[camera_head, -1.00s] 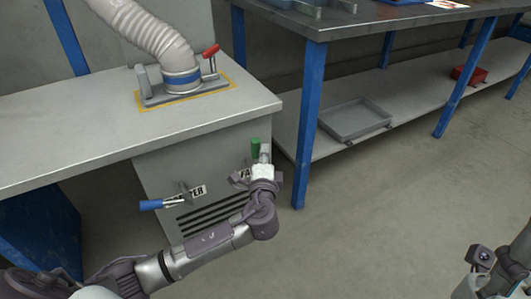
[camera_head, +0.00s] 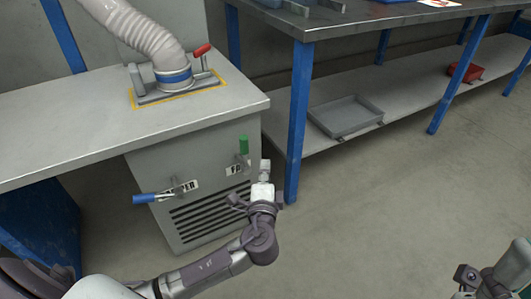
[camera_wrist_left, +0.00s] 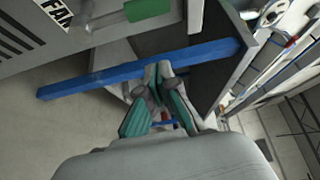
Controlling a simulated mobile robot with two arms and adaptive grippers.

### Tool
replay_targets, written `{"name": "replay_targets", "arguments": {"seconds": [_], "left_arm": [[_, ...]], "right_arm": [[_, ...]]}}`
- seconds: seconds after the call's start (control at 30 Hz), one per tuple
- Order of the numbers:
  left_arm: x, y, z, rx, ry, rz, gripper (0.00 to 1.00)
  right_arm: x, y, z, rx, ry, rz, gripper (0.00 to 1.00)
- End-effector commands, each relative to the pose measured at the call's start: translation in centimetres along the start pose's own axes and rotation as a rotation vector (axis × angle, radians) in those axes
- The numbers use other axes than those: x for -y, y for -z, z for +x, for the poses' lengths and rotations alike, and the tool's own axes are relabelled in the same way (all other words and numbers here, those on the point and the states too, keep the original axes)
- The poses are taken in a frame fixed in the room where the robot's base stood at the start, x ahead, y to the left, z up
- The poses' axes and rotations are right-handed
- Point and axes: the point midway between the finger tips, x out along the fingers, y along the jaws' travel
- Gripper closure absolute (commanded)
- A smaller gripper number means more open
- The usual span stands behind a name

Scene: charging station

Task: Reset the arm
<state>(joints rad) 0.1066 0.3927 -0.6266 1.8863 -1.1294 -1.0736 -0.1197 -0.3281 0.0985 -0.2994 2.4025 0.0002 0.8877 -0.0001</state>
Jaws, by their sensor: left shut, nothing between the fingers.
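My left arm comes in from the lower left of the head view. Its gripper (camera_head: 265,168) is shut and empty, in front of the right edge of the grey cabinet (camera_head: 150,170). It is apart from the green-handled lever (camera_head: 243,145), which stands upright to its upper left. The fingers (camera_wrist_left: 158,75) also show closed together in the left wrist view, with the green handle (camera_wrist_left: 148,9) at the top.
A blue-handled lever (camera_head: 158,197) sticks out left on the cabinet front. A hose (camera_head: 150,35) with a red-handled clamp (camera_head: 201,50) stands on top. The workbench's blue leg (camera_head: 298,120) is close to my left gripper. A grey tray (camera_head: 346,117) lies on the lower shelf.

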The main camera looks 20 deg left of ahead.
Motion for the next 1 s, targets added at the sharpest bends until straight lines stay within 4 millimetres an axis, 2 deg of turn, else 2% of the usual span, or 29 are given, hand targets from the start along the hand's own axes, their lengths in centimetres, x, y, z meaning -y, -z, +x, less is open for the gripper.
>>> {"name": "replay_targets", "arguments": {"seconds": [0.17,0.73,0.87,0.93,1.0], "left_arm": [[0.1,0.0,-1.1,0.000,0.000,0.000,1.00],[-0.1,0.4,-1.4,-0.019,-0.009,-0.012,1.00],[-0.5,3.3,-2.5,-0.157,-0.070,-0.109,1.00],[-0.3,6.0,-4.0,-0.291,-0.116,-0.213,1.00],[0.8,9.0,-6.1,-0.449,-0.156,-0.354,1.00]], "right_arm": [[0.0,0.1,-0.1,0.010,-0.004,0.002,0.60],[0.0,0.1,-0.2,0.011,-0.005,0.002,0.60],[0.0,0.1,-0.2,0.010,-0.005,0.002,0.60],[0.0,0.1,-0.2,0.010,-0.005,0.002,0.60],[0.0,0.1,-0.2,0.011,-0.005,0.002,0.60]]}}
